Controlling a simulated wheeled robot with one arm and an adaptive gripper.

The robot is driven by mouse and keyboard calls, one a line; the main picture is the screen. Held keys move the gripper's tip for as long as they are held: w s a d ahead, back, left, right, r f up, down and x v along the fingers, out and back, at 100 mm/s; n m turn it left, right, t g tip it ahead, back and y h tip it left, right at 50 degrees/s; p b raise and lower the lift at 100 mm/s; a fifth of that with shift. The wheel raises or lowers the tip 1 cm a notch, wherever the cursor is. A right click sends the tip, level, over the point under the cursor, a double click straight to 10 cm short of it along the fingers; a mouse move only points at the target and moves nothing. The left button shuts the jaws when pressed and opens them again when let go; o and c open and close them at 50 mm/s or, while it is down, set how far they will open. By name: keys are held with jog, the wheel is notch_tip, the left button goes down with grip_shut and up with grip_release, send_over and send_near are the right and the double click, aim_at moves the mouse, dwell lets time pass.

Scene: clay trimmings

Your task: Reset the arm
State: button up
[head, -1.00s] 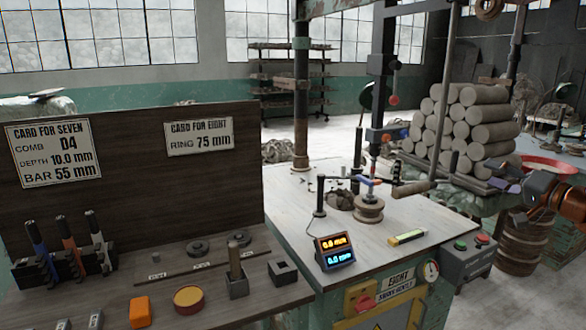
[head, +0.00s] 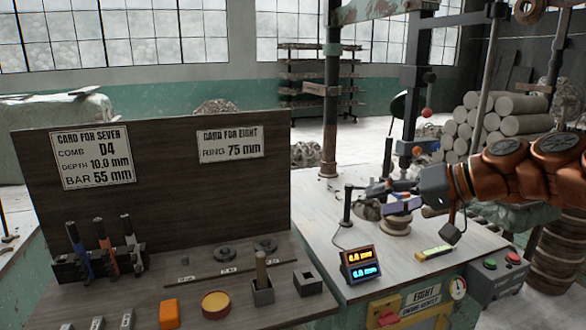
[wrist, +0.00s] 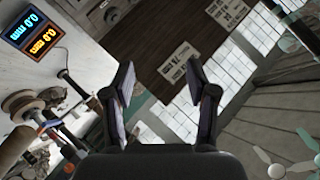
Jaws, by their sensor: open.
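My orange arm reaches in from the right in the head view, with my gripper (head: 388,197) over the worktable (head: 320,235). In the wrist view my gripper (wrist: 160,88) has its two dark fingers wide apart with nothing between them. In the head view the gripper appears in front of a round wooden piece (head: 396,224) on the table and partly hides it. The wrist view looks tilted, past the fingers to the dark card board and the windows.
A dark board (head: 170,190) with two cards stands at left above a bench with upright tools (head: 105,245) and small blocks. A lit two-line display (head: 360,263) and a yellow-labelled bar (head: 433,253) lie on the worktable. Stacked clay logs (head: 500,120) stand behind the arm.

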jog(key=s+a+f+g+h+p, duration=0.1)
jog(key=s+a+f+g+h, duration=0.15)
jog(key=s, duration=0.35)
jog(key=s+a+f+n+g+h+p, duration=0.1)
jog(key=s+a+f, duration=0.2)
jog(key=s+f, duration=0.15)
jog(key=s+a+f+g+h+p, duration=0.1)
jog(key=s+a+f+g, duration=0.15)
jog(key=s, duration=0.35)
jog(key=s+d+f+m+g+h+p, duration=0.1)
jog(key=s+d+f+h, duration=0.2)
jog(key=s, duration=0.5)
jog(key=s+d+f+g+h+p, duration=0.1)
jog(key=s+d+f+h, duration=0.2)
jog(key=s, duration=0.6)
notch_tip(320, 180, down, 4)
jog(key=shift+s+d+r+m, duration=0.15)
jog(key=shift+d+m, duration=0.25)
jog(key=shift+d, duration=0.8)
